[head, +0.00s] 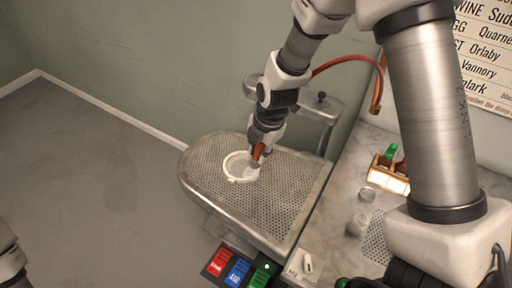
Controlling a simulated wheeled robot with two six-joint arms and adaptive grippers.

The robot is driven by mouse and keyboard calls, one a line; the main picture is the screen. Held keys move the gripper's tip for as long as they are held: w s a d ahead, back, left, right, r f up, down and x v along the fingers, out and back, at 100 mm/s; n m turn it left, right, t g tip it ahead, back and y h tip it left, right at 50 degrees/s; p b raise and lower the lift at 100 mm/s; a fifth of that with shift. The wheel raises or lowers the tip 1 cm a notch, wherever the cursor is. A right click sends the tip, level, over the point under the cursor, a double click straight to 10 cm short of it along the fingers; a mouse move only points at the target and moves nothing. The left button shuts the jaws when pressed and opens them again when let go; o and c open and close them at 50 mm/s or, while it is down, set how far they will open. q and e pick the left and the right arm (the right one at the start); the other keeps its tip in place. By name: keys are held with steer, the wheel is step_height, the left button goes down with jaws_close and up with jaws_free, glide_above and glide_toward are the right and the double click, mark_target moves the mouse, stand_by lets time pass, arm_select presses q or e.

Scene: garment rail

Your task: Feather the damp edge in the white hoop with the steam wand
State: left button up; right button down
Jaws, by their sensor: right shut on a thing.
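The white hoop (228,175) lies on a perforated metal pressing board (280,195), with pale fabric showing inside it. My right gripper (264,140) points down above the hoop's right side and is shut on the steam wand (257,152). The wand has an orange-red body and a grey tip. The tip is over the right part of the hoop; whether it touches the fabric I cannot tell. The damp edge is too small to make out. Of my left arm only a part shows at the lower left edge; its gripper is out of view.
Red, blue and green pedals or switches (238,272) sit below the board. A marble counter (345,195) at the right holds a wooden caddy (388,175) and small glass jars (357,225). A red hose (345,60) arches behind my right arm. Floor at the left is clear.

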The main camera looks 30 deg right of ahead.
steer(key=shift+d+r+p, duration=0.1)
steer(key=shift+d+p, duration=0.1)
steer(key=shift+p, duration=0.2)
steer(key=shift+d, duration=0.1)
step_height(320, 180, up, 7)
steer(key=p, duration=0.5)
steer(key=shift+w, duration=0.1)
